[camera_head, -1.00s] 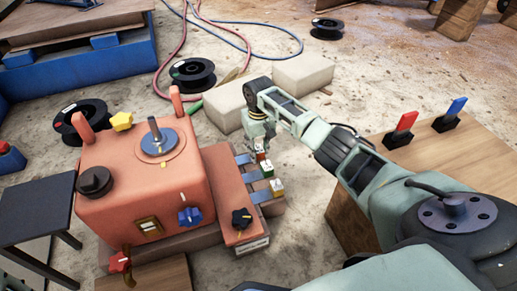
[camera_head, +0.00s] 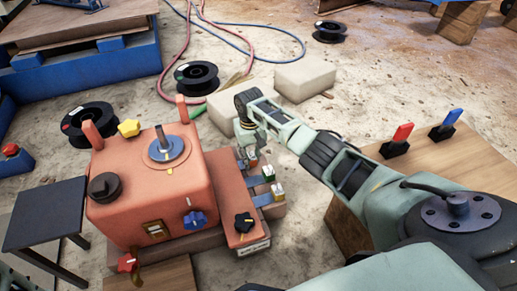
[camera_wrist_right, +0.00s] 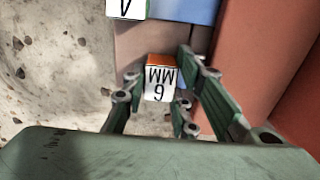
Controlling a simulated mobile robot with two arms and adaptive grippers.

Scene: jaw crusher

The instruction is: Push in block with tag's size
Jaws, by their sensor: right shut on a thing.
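The orange machine (camera_head: 150,195) stands on the floor at the left in the head view. My right gripper (camera_head: 250,160) is down at the slide farthest from me and hides most of the block there. In the right wrist view, an orange-topped block (camera_wrist_right: 160,83) with an upside-down white "6 MM" tag lies between its fingers, which are shut on it. A neighbouring tag reading "4" (camera_wrist_right: 126,8) is cut off at the top edge.
A black star knob (camera_head: 244,223) is on the ledge's near end. Pale stone blocks (camera_head: 305,75) lie beyond my right arm. A wooden crate (camera_head: 460,165) with red and blue switches stands at the right. A black stool (camera_head: 45,215) is at the left.

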